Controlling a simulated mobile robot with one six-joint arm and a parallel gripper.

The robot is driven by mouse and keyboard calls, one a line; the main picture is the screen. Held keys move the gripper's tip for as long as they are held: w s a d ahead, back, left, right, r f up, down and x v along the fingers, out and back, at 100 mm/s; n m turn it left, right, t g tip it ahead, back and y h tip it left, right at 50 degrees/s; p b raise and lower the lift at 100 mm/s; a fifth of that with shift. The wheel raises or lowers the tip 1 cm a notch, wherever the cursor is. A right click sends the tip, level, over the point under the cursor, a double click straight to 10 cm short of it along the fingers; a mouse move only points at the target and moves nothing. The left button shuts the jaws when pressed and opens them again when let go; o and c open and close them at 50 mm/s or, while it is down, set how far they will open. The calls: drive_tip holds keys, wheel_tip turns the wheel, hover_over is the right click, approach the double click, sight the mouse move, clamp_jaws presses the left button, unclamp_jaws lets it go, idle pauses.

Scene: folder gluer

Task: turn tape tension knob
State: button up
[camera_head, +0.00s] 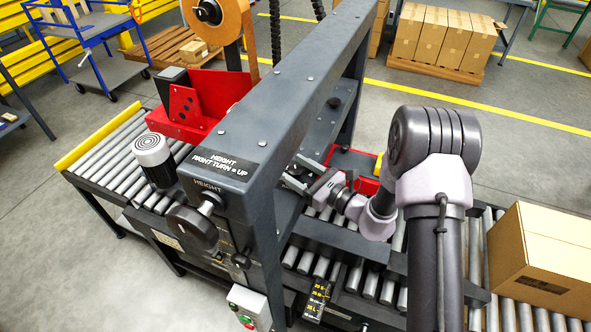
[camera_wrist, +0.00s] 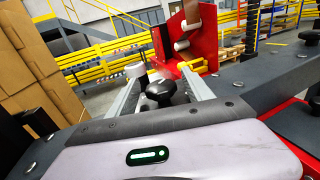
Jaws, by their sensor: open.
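In the wrist view a black rounded knob (camera_wrist: 160,88) with a pale mark on top stands between the two grey fingers of my gripper (camera_wrist: 161,74). The fingers are apart, with a gap visible at each side of the knob. I cannot tell how deep the knob sits between them. In the head view my gripper (camera_head: 292,168) reaches under the dark machine frame from the right, and its fingertips lie close to the frame's edge. The frame hides the knob between the fingers there.
The machine's dark overhead beam (camera_head: 290,75) runs beside my arm. A large height handwheel (camera_head: 192,228) is on its near end. A red tape head (camera_head: 190,105) stands beyond it. A cardboard box (camera_head: 545,262) sits on the rollers at right.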

drive_tip(key=shift+c, duration=0.3)
clamp_jaws()
drive_tip(key=m+t+h, duration=0.3)
drive_tip(key=shift+s+a, duration=0.1)
drive_tip(key=shift+a, duration=0.05)
drive_tip(key=shift+m+t+h, duration=0.9)
drive_tip(key=shift+h, duration=0.5)
drive_tip(key=shift+o, duration=0.3)
unclamp_jaws()
drive_tip(key=shift+d, duration=0.2)
